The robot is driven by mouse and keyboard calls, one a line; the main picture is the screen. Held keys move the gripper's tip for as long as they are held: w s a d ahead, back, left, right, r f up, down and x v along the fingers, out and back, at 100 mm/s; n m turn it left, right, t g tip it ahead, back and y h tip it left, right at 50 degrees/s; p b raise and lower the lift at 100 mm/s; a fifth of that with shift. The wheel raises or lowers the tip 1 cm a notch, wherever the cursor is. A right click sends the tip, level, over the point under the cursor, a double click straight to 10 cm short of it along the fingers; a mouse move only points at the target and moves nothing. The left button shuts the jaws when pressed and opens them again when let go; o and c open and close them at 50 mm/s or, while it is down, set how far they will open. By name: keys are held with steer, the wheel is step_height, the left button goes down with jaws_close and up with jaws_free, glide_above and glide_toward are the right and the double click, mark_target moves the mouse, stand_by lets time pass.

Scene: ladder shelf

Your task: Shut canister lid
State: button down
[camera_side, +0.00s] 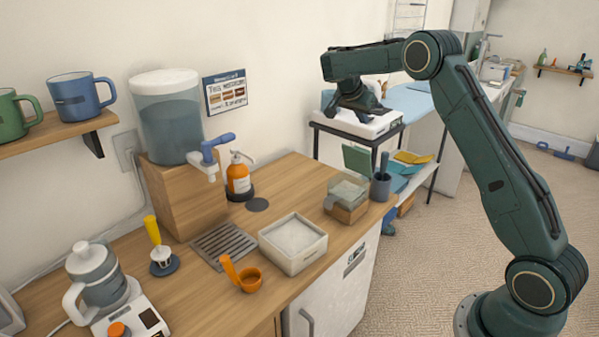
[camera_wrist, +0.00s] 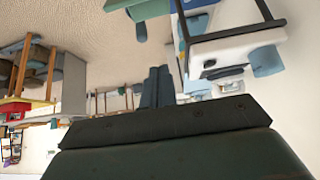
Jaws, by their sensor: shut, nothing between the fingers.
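A small square canister (camera_side: 347,204) stands on the wooden counter near its right end, with a wooden lower part and a clear or pale upper part. I cannot tell surely how its lid sits; a green panel (camera_side: 357,160) shows just behind it, and I cannot tell whether it belongs to the canister. My gripper (camera_side: 362,106) is well above and behind the canister in the picture, over a white appliance on a dark stand. Its fingers (camera_wrist: 157,84) are together and empty in the wrist view. The canister is not clearly seen in the wrist view.
A water dispenser (camera_side: 168,115) and an orange pump bottle (camera_side: 238,177) stand behind. Open air lies between my gripper and the canister.

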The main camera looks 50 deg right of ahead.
mark_target(360, 158)
steer(key=x, duration=1)
steer(key=shift+a+f, duration=0.3)
steer(key=shift+a, duration=0.65)
steer(key=shift+a+f, duration=0.3)
steer(key=shift+a, duration=0.7)
steer(key=shift+a, duration=0.1)
